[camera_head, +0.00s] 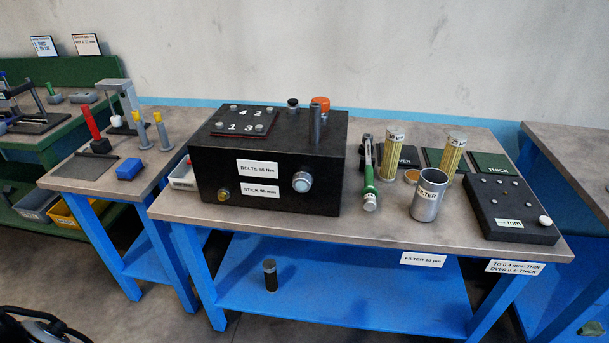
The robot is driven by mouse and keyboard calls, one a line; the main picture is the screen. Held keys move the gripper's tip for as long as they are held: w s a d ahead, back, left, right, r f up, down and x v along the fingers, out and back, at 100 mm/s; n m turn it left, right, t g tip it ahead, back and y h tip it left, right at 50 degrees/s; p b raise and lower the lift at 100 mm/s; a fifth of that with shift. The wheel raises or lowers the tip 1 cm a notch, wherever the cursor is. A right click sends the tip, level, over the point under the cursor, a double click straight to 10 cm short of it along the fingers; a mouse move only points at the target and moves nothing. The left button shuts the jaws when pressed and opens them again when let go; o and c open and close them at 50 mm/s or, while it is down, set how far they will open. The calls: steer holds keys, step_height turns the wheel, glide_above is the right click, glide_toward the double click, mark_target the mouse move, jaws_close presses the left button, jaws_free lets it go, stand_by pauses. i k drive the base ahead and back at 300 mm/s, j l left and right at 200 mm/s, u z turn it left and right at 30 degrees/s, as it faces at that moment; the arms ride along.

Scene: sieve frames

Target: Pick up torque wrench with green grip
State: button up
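The torque wrench with a green grip (369,179) is on the middle workbench, just right of the large black box. Its long axis runs from front to back. A silver, rounded end points to the front edge, and a dark and grey part is at the far end. My gripper is not in view, and nothing is seen holding the wrench.
The black box (210,179) stands left of the wrench. A metal cup (428,198) labelled FILTER and mesh filter cylinders (393,155) stand close on its right. A black block with knobs (510,215) is farther right. The bench front edge near the wrench is clear.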

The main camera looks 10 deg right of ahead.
mark_target(367, 138)
steer(key=l+u, duration=0.15)
steer(key=u, duration=0.2)
steer(key=l+u, duration=0.2)
steer(key=u, duration=0.15)
steer(key=k+l+u, duration=0.2)
steer(key=l, duration=0.3)
steer(key=l+u, duration=0.2)
steer(key=l, duration=0.3)
steer(key=k+l, duration=0.1)
steer(key=l, duration=0.3)
steer(key=k+l, duration=0.15)
steer(key=l, duration=0.2)
steer(key=k+l+u, duration=0.1)
steer(key=l, duration=0.3)
steer(key=k+l, duration=0.1)
steer(key=l, duration=0.3)
steer(key=i+l, duration=0.2)
steer(key=i, duration=0.25)
